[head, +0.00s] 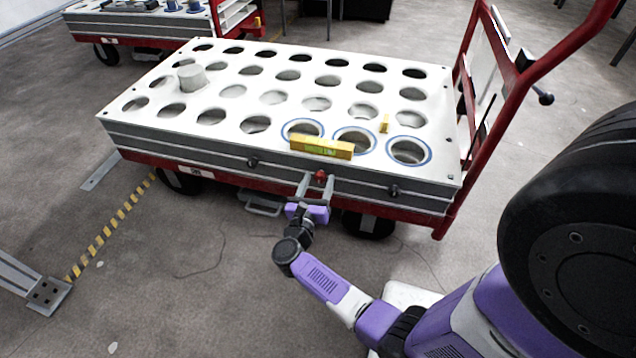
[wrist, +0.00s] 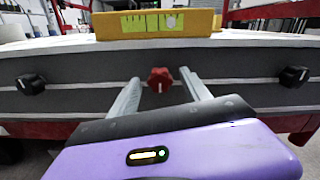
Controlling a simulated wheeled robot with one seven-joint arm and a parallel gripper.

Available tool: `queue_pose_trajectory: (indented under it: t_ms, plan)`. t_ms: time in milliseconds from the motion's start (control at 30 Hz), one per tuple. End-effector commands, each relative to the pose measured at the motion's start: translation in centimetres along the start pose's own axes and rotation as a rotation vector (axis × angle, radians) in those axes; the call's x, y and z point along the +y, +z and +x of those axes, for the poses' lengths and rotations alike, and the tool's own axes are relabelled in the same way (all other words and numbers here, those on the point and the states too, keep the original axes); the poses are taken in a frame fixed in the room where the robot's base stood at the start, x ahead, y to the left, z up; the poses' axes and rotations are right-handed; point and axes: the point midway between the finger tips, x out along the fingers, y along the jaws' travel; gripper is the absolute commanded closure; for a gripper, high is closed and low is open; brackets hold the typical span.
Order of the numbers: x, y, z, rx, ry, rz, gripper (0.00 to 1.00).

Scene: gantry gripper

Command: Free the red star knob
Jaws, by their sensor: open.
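The red star knob (head: 321,175) sits on the grey front side of the white-topped cart (head: 230,131). In the wrist view the red knob (wrist: 160,78) shows between the two fingers, with a pale line on its face. My gripper (head: 318,180) is open, its fingers pointing at the cart side, one to each side of the knob. In the wrist view my gripper (wrist: 161,85) has clear gaps between each finger and the knob. I cannot tell whether the fingertips touch the cart side.
Black knobs (head: 252,162) (head: 393,191) sit left and right of the red one. A yellow block (head: 321,147) lies on the top edge above it. The top has rows of holes, several blue-ringed, and a grey cylinder (head: 192,77). A red handle frame (head: 520,75) rises at right.

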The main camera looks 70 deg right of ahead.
Motion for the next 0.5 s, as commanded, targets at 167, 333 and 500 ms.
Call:
queue_pose_trajectory:
  t_ms: [167, 333, 500]
  plan:
    - [0.0, 0.0, -0.02, 0.0, 0.0, 0.0, 0.62]
    - [-0.01, 0.0, -0.04, 0.0, 0.0, -0.001, 0.95]
    - [-0.01, 0.0, -0.05, 0.0, 0.0, -0.003, 1.0]
